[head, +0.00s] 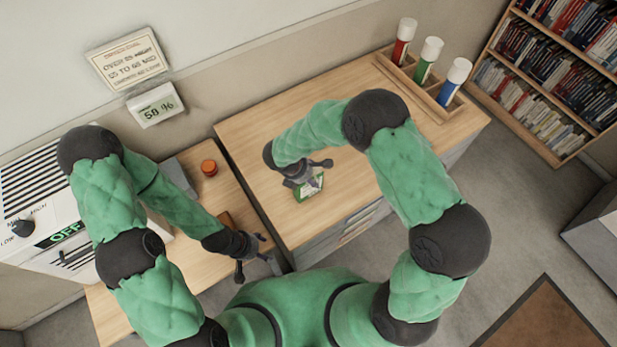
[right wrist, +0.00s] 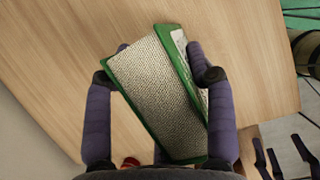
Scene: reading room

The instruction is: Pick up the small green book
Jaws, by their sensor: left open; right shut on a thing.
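The small green book (head: 309,190) shows in the head view beneath my right gripper (head: 306,171), over the wooden desk. In the right wrist view the book (right wrist: 158,92) has green covers around a pale page block, and it is tilted. The two fingers of my right gripper (right wrist: 152,68) are shut on it, one on each side. I cannot tell whether the book touches the desk. My left gripper (head: 252,256) is open and empty near the front edge of the lower table at left.
The desk (head: 250,128) has clear room around the book. A rack (head: 408,75) with red, green and blue tubes stands at its back right. An orange jar (head: 209,168) is on the left table. A white box (head: 35,205) reading OFF stands far left. A bookshelf (head: 520,95) is at right.

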